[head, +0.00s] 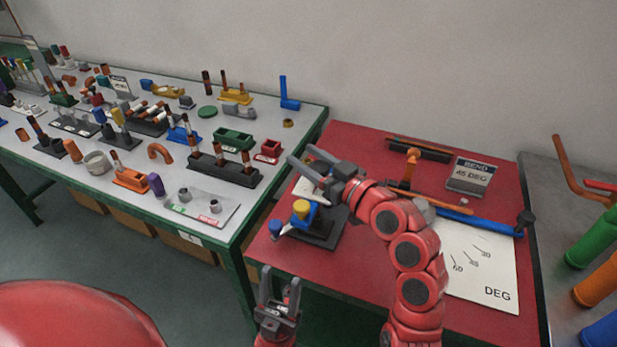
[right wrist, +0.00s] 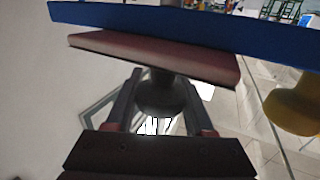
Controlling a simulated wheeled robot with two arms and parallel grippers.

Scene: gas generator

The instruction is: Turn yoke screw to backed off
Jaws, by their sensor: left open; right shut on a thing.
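In the head view a small fixture with a yellow part (head: 304,212) and a blue knob (head: 275,228) stands on a dark base on the red bench. My right gripper (head: 301,154) reaches over the back of this fixture and hides part of it. In the right wrist view its fingers (right wrist: 158,98) are shut on a dark rounded knob (right wrist: 162,97) below a dull red slab and a blue bar. I cannot tell for sure that this knob is the yoke screw. My left gripper (head: 280,275) is open and empty in front of the bench, below the fixture.
A green-framed table (head: 60,165) full of parts stands at left.

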